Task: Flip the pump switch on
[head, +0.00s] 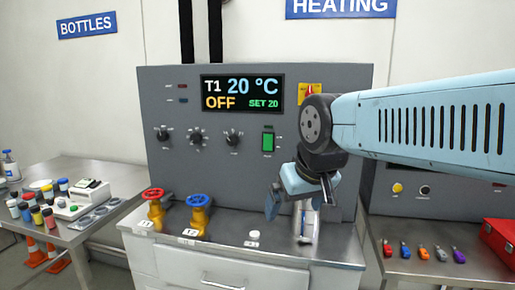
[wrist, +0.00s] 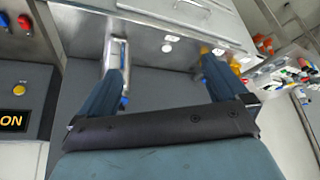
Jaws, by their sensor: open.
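A green rocker switch (head: 268,141) in a dark frame sits on the right part of the grey control panel (head: 215,178) in the head view. Its small label is too blurred to read, so I cannot be sure that it is the pump switch. The panel display (head: 241,93) reads T1 20 °C, OFF, SET 20. My gripper (head: 300,200) is open and empty, pointing down, below and right of the switch, above the bench. In the wrist view my gripper (wrist: 163,58) has its two fingers wide apart. I cannot make out the switch there.
Three dark knobs (head: 197,137) line the panel left of the switch. Red (head: 153,193) and blue (head: 198,200) valve wheels stand on the bench, with a small white knob (head: 254,235). An upright metal piece (head: 306,222) stands under my gripper. Side tables hold bottles and coloured items.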

